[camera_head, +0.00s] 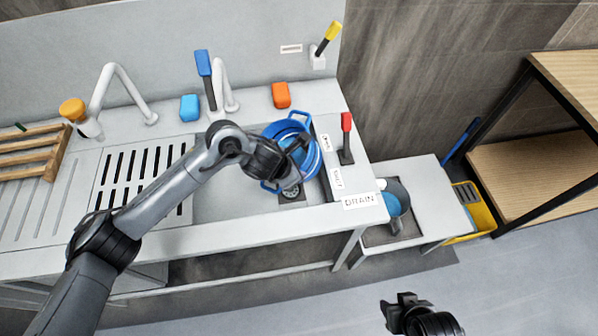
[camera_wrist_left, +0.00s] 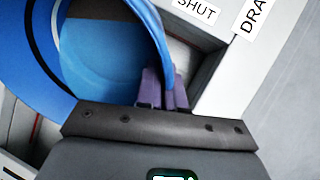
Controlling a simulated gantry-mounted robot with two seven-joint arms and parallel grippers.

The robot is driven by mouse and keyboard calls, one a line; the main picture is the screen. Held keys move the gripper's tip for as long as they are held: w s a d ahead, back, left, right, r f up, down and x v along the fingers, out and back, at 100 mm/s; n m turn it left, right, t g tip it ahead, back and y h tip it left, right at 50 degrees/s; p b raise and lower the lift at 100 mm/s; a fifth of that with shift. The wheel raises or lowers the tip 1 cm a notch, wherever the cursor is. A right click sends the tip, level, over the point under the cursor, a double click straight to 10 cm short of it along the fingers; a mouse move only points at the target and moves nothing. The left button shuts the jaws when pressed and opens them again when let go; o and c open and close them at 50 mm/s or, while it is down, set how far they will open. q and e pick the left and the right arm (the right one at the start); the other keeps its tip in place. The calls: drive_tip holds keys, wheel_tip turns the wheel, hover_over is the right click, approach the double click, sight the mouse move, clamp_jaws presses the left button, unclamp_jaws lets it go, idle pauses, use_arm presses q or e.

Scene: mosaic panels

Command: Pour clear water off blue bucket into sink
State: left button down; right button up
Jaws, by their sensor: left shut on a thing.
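The blue bucket (camera_head: 313,160) is at the right end of the sink (camera_head: 222,203), by the round drain (camera_head: 292,194), and looks tilted. Its wall also fills the upper left of the left wrist view (camera_wrist_left: 38,60). A paler blue area shows inside it; I cannot tell whether that is water. My left gripper (camera_wrist_left: 165,88) is shut on the bucket's rim or handle. In the head view my left wrist hides part of the bucket. My right gripper (camera_head: 398,305) is away from the sink at the lower right, with its finger gap unclear.
A red-handled lever (camera_head: 346,138) stands right of the basin near SHUT and DRAIN labels. A blue-handled lever (camera_head: 204,75) and white faucet (camera_head: 222,82) stand behind. A wooden rack (camera_head: 30,152) is far left.

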use_arm(q)
drive_tip(key=shift+s+a+r+t+h+b, duration=0.35)
drive_tip(key=shift+a+r+t+h+b, duration=0.2)
drive_tip(key=shift+h+b, duration=0.1)
drive_tip(key=shift+s+a+f+t+h+b, duration=0.15)
drive_tip(key=shift+s+a+t+h+b, duration=0.25)
drive_tip(key=shift+b, duration=2.3)
drive_tip(key=shift+h+b, duration=0.25)
drive_tip(key=shift+b, duration=0.2)
drive_tip(key=shift+a+r+t+h+b, duration=0.2)
drive_tip(key=shift+r+t+h+b, duration=0.1)
drive_tip(key=shift+b, duration=0.6)
drive_tip(key=shift+r+t+b, duration=0.1)
drive_tip(key=shift+t+b, duration=0.15)
drive_tip(key=shift+b, duration=0.6)
drive_tip(key=shift+s+a+r+h+b, duration=0.15)
drive_tip(key=shift+h+b, duration=0.25)
drive_tip(key=shift+b, duration=0.4)
drive_tip(key=shift+s+a+r+t+h+b, duration=0.15)
drive_tip(key=shift+t+h+b, duration=0.15)
drive_tip(key=shift+b, duration=0.6)
drive_tip(key=shift+a+r+h+b, duration=0.15)
drive_tip(key=shift+r+h+b, duration=0.15)
drive_tip(key=shift+b, duration=0.85)
